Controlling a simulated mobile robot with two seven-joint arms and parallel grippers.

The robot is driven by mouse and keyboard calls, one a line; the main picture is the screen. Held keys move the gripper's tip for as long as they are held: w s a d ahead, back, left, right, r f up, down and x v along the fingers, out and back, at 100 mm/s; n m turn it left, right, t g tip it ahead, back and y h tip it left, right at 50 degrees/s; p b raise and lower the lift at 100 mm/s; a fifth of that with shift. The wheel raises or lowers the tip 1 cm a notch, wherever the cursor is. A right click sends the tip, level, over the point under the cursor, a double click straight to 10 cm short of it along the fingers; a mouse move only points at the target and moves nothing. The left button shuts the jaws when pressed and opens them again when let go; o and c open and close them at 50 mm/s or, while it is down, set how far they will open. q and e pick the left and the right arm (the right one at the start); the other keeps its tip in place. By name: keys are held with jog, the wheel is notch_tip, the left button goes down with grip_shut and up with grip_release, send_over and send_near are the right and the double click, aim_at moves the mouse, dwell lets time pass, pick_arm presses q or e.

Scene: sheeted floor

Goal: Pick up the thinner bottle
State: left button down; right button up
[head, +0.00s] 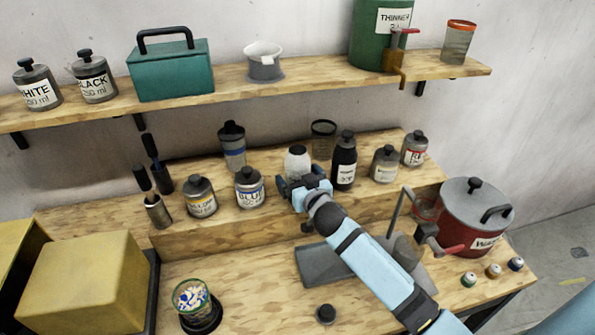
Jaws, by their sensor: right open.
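A green container (372,40) with a white label reading THINNER stands on the upper shelf, cut off by the top edge. On the raised wooden step stand a dark bottle (344,168) with a black cap and a small label I cannot read, and a whitish bottle (298,160). I cannot tell whether either is the thinner bottle. My right gripper (290,187) is open, just in front of the whitish bottle and right of the blue-labelled jar (250,190). It hides the whitish bottle's lower part; contact is unclear. My left gripper is out of view.
Several capped jars, such as the yellow-labelled one (201,198), crowd the step. A red pot (475,222) stands right of my right arm, and a grey tray (318,265) lies under it. A black cap (326,314) lies on the bench, with bare wood to its left.

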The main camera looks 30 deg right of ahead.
jog(key=shift+w, duration=0.4)
jog(key=shift+s, duration=0.1)
jog(key=shift+c, duration=0.5)
jog(key=c, duration=1.2)
jog(key=shift+r, duration=0.15)
